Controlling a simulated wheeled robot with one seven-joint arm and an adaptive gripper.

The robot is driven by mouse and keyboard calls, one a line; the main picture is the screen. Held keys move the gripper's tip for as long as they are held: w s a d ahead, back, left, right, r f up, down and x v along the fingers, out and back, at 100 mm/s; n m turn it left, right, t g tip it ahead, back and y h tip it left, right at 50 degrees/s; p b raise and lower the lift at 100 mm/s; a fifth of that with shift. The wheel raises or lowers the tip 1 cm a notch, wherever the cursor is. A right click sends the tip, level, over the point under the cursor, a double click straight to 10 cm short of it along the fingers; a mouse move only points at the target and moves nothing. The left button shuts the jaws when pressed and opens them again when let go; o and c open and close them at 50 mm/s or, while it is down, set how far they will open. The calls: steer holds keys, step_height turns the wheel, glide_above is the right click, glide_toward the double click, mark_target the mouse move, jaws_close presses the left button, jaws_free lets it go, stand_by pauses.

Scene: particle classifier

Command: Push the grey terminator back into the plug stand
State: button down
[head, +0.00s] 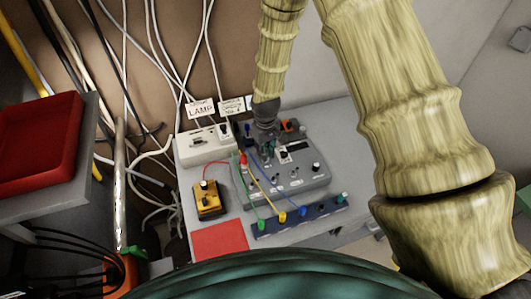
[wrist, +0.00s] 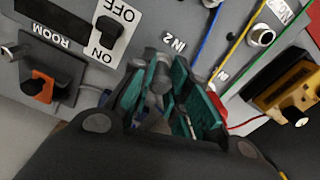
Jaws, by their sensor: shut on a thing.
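My gripper (head: 267,145) points down at the back of the grey switch box (head: 312,182). In the wrist view its teal-padded fingers (wrist: 170,92) are closed around a small grey cylindrical piece (wrist: 162,74), which looks like the grey terminator. The piece is close to the box face beside the "IN 2" label; I cannot tell if it touches a socket. The dark blue plug stand (head: 322,209) lies in front of the box. Green, yellow and blue plugs stand along it, with a teal one at its right end. In the head view my gripper hides the terminator.
A yellow box (head: 208,201) and a red sheet (head: 219,240) lie at the left of the grey table. A white box (head: 206,146) with a LAMP sign stands behind. Coloured cables cross between the grey box and the stand. A red tray (head: 38,145) is far left.

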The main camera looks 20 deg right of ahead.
steer(key=shift+r+b, duration=1.05)
steer(key=shift+r, duration=0.45)
steer(key=shift+s+r, duration=0.15)
steer(key=shift+s, duration=0.15)
steer(key=s+r+b, duration=0.1)
steer(key=s+b, duration=0.4)
steer(key=s, duration=1)
steer(key=shift+s+d+r, duration=0.2)
steer(key=shift+d+r, duration=0.1)
steer(key=shift+r, duration=0.05)
